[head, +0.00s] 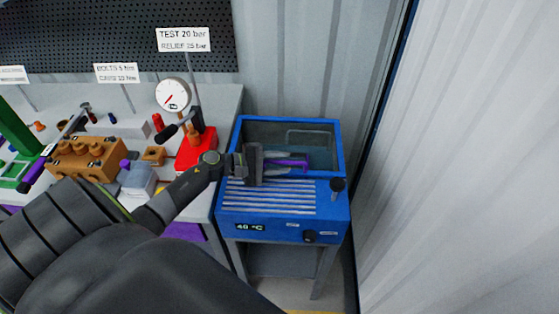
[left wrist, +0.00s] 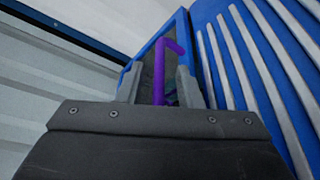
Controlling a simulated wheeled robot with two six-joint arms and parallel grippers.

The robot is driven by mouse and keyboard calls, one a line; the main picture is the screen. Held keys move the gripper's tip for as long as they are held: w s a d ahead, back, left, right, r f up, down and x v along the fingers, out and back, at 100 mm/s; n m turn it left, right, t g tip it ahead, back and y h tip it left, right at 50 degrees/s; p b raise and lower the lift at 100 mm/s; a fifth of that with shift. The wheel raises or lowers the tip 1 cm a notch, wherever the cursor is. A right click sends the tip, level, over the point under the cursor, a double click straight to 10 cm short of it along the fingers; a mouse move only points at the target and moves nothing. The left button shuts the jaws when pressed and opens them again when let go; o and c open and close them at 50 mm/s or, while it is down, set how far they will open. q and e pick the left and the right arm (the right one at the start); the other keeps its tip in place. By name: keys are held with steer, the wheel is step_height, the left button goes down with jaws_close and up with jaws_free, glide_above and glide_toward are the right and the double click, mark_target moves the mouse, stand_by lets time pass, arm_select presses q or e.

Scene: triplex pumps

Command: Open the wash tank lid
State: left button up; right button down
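The blue wash tank (head: 283,232) stands right of the bench in the head view. In the left wrist view the gripper (left wrist: 159,90) shows gaps beside the bar. My right gripper is out of view.
A red base (head: 197,150) with a gauge (head: 172,95) and a brown pump block (head: 85,160) stand on the bench. A white wall (head: 470,150) is close on the right.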

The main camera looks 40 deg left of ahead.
arm_select(q)
jaws_close()
steer(key=shift+w, duration=0.1)
stand_by(0.3)
